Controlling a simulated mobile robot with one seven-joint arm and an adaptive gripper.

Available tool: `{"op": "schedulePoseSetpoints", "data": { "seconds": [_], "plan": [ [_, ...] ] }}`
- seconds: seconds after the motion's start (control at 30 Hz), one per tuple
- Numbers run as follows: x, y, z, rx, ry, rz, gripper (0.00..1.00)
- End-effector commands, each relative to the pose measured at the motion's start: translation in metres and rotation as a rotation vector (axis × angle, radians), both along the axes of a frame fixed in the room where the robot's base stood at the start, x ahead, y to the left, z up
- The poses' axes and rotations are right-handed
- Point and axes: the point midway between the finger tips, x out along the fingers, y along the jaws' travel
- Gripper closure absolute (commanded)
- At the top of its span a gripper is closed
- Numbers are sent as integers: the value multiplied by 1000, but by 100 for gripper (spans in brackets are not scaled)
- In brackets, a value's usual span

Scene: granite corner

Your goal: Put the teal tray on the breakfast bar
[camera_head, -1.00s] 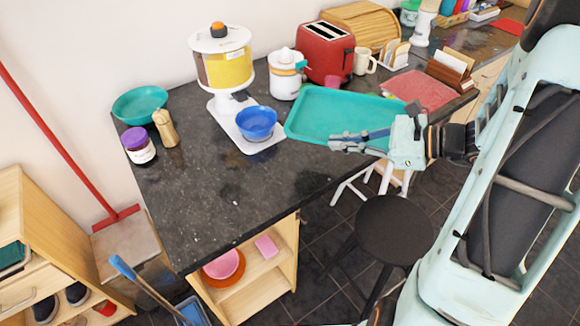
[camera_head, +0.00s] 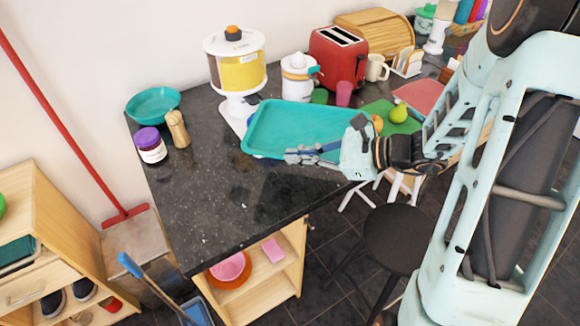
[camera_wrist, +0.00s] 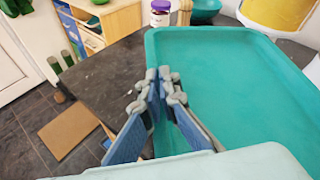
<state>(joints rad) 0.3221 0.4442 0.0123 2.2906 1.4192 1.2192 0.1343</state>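The teal tray (camera_head: 285,122) is level or nearly so and overlaps the dark speckled counter (camera_head: 225,215) in the head view. That counter has a stool beside it and looks like the breakfast bar. My gripper (camera_head: 312,154) is shut on the tray's near edge. In the wrist view, my gripper (camera_wrist: 165,95) has one finger on each side of the rim of the tray (camera_wrist: 225,95). The tray appears to be held above the counter. It hides the blue bowl and part of the dispenser's base.
A yellow-filled dispenser (camera_head: 236,70), a white juicer (camera_head: 298,78) and a red toaster (camera_head: 338,55) stand behind the tray. A green board (camera_head: 400,122) with fruit lies right. A purple-lidded jar (camera_head: 151,146) and pepper mill (camera_head: 178,128) stand left. The counter's near-left part is clear.

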Motion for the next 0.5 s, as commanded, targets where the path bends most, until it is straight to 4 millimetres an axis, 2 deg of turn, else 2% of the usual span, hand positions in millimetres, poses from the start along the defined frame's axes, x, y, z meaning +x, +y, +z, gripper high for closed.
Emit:
{"op": "schedulePoseSetpoints", "data": {
  "seconds": [0.3, 0.5],
  "plan": [
    [7, 19, -24, 2, 2, 3, 100],
    [7, 17, -48, 2, 0, 0, 100]
  ]
}}
